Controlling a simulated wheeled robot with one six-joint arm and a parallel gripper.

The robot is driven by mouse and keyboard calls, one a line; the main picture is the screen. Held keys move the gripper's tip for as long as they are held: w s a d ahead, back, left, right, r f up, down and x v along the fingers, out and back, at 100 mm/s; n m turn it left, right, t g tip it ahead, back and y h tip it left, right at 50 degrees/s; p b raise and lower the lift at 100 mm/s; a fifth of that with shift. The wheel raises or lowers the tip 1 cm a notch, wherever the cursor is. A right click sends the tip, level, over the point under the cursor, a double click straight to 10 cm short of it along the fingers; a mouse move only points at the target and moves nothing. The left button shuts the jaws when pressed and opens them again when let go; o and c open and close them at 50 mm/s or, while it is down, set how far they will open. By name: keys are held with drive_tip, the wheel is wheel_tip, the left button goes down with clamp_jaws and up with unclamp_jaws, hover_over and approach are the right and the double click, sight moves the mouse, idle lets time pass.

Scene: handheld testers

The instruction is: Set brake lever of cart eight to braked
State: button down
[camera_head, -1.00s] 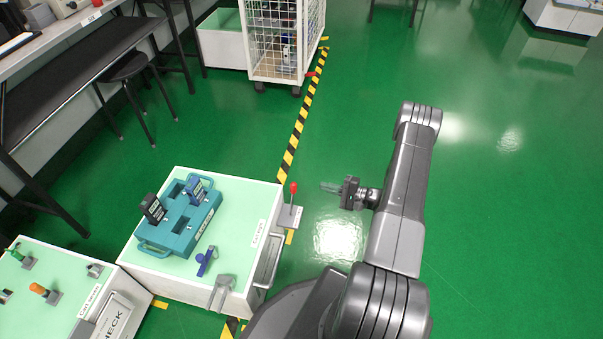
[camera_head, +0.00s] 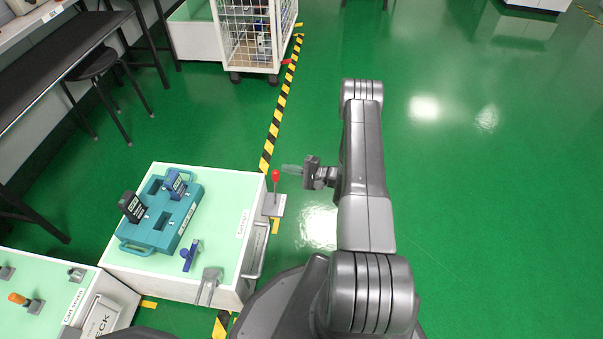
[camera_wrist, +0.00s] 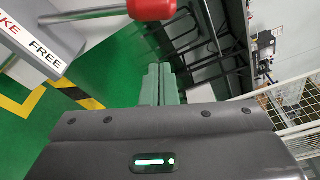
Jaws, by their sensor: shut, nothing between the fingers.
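The brake lever (camera_head: 275,188), with a red knob (camera_head: 276,175), stands upright on a grey plate at the right side of a green-topped white cart (camera_head: 215,262). The cart's label is too small to read surely. My gripper (camera_head: 284,169) is shut and empty, its fingertips just right of the knob in the head view. In the wrist view the red knob (camera_wrist: 152,8) and grey rod (camera_wrist: 85,14) are at the top edge, above the gripper fingers (camera_wrist: 160,85). Lettering "FREE" and a cut-off "KE" shows on the plate (camera_wrist: 45,40). Whether knob and fingers touch is unclear.
A teal tray (camera_head: 150,240) with dark and blue handheld devices lies on the cart, near a blue piece (camera_head: 190,255). Another cart (camera_head: 60,300) stands at lower left. A wire cage trolley (camera_head: 250,35) stands behind. Green floor to the right is clear.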

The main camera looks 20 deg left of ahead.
sight(275, 187)
drive_tip(key=shift+s+a+r+b, duration=0.25)
drive_tip(key=shift+s+r, duration=0.1)
drive_tip(key=shift+s, duration=0.55)
drive_tip(key=shift+s+a+r+b, duration=0.1)
drive_tip(key=shift+s+r+b, duration=0.2)
drive_tip(key=shift+s, duration=0.6)
drive_tip(key=shift+r, duration=0.1)
